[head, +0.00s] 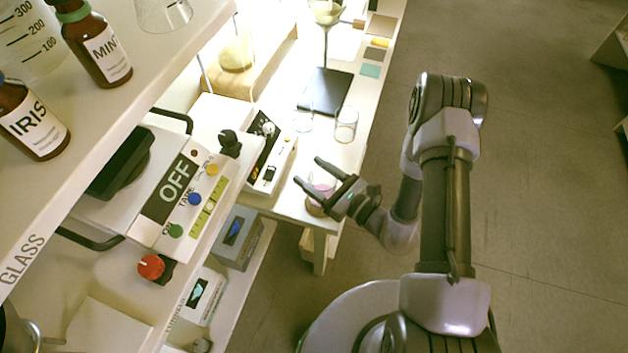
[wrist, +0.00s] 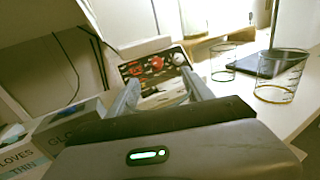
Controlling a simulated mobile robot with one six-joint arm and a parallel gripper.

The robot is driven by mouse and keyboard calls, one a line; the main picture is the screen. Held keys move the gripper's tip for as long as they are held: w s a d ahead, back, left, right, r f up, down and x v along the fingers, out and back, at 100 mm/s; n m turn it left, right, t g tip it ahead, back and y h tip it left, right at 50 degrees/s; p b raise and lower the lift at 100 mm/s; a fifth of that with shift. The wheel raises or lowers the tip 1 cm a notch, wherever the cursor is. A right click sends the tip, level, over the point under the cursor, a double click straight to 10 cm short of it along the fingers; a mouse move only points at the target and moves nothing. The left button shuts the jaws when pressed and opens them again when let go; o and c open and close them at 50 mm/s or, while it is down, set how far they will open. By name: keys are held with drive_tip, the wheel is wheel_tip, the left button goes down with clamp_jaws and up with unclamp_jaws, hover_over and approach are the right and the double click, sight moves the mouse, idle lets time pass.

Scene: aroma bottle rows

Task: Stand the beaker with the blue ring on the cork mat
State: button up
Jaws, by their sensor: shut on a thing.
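My gripper (head: 309,171) reaches over the near end of the white bench with its fingers spread apart, shut on a round, pink-tinted glass thing (head: 318,190). Its ring colour cannot be made out. The fingers also show in the wrist view (wrist: 160,92), where the held thing is hardly visible. Two clear glass beakers stand farther along the bench, one right (head: 346,124) and one left (head: 303,121). They also show in the wrist view, right (wrist: 280,78) and left (wrist: 223,64). I see no clear blue ring on them. I cannot pick out the cork mat for certain.
A dark plate with a stand (head: 326,92) lies behind the beakers. Small coloured squares, one tan (head: 381,26), lie at the far bench edge. A white instrument (head: 270,160) stands left of my gripper. A shelf with brown bottles (head: 100,52) is at left. Open floor lies right.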

sight(322, 188)
drive_tip(key=shift+f, duration=0.95)
drive_tip(key=shift+f+b, duration=0.25)
drive_tip(key=shift+b, duration=0.15)
drive_tip(key=o, duration=1.5)
drive_tip(key=shift+r, duration=0.1)
